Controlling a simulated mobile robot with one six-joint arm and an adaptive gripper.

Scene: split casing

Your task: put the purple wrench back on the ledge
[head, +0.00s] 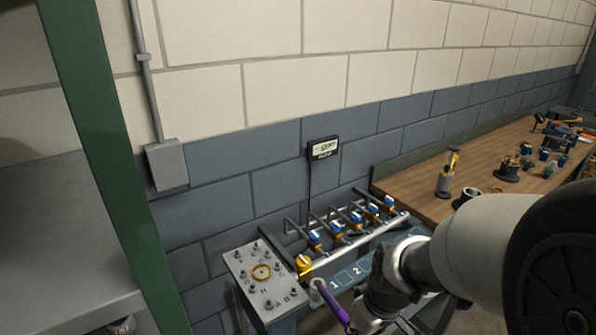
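The purple wrench (331,302) shows near the bottom of the head view, slanting down to the right, with a grey end at its upper left. Its lower end runs toward the bottom edge, close beside my gripper (366,318). My gripper's fingertips are dark and partly cut off, so I cannot tell whether they touch or hold the wrench. A blue-grey ledge with numbered squares (337,281) runs in front of a row of valves; squares 1 and 2 are readable. My arm hides its right part. I cannot tell whether the wrench touches the ledge.
A silver pipe (345,252) carries several blue-and-yellow valves (336,227) behind the ledge. A lettered panel with knobs (263,275) stands left of it. A wooden bench (421,187) with tools lies at the right. A green post (103,150) stands at the left.

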